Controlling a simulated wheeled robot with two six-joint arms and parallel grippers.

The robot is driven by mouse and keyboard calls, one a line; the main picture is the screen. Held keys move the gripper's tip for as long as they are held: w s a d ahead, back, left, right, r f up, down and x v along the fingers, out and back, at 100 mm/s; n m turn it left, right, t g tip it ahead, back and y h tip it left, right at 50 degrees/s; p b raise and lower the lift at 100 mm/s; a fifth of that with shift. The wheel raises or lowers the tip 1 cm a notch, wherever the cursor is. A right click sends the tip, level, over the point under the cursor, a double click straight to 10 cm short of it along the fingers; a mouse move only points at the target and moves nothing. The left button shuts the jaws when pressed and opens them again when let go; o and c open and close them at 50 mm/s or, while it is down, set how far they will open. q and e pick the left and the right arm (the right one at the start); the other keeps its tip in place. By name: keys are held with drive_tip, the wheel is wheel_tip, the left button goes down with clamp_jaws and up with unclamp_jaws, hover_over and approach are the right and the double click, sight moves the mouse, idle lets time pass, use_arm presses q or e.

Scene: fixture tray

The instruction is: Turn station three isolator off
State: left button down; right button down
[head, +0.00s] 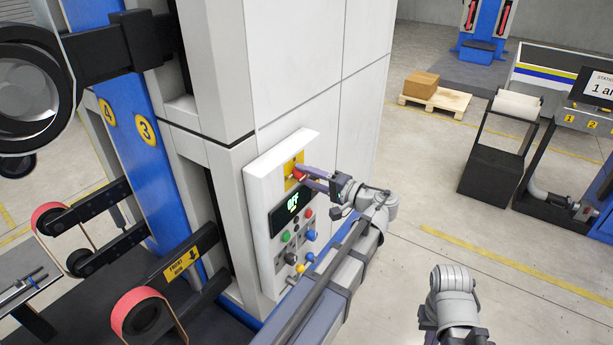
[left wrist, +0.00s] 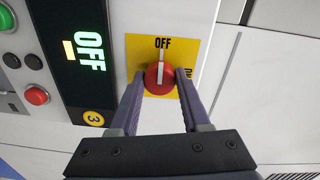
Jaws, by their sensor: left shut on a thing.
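The station three isolator is a red rotary knob (left wrist: 153,80) on a yellow plate (left wrist: 138,48) in the left wrist view. Its white pointer points up at the word OFF; a second label to the right is partly hidden. The knob also shows in the head view (head: 299,175) near the top of the white control panel (head: 258,190). My left gripper (left wrist: 162,84) is shut on the knob, one finger on each side. In the head view my left gripper (head: 308,179) reaches the panel from the right.
A black display (left wrist: 80,55) beside the knob reads OFF, with a yellow 3 badge (left wrist: 93,118) below. Red, green and blue buttons and knobs lie lower on the panel. Open floor (head: 410,290) lies right of the machine. A pallet (head: 440,101) with a box stands farther back.

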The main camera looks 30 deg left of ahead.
use_arm(q)
drive_tip(key=shift+f, duration=0.1)
drive_tip(key=shift+c, duration=1.8)
unclamp_jaws()
drive_tip(key=d, duration=0.7)
drive_tip(key=shift+s+d, duration=0.35)
drive_tip(key=shift+d, duration=0.05)
drive_tip(key=s+d+f+m+h+b, duration=0.15)
drive_tip(key=s+d+f+h, duration=0.25)
drive_tip(key=f, duration=0.4)
drive_tip(key=s+d+f+m+h+b, duration=0.1)
drive_tip(key=s+d+f+h+b, duration=0.15)
drive_tip(key=d+f+h, duration=0.35)
drive_tip(key=s+d+f+m+h+b, duration=0.1)
drive_tip(key=s+d+f+h, duration=0.2)
drive_tip(key=f, duration=0.6)
drive_tip(key=s+d+f+g+h, duration=0.1)
drive_tip(key=s+d+f, duration=0.1)
drive_tip(key=s+d, duration=0.1)
drive_tip(key=s+d+f+m+h, duration=0.1)
drive_tip(key=s+d+h, duration=0.1)
drive_tip(key=d, duration=0.4)
drive_tip(key=shift+s+f+g+h+b, duration=0.3)
drive_tip(key=shift+s+f+g, duration=0.1)
drive_tip(key=shift+s, duration=0.2)
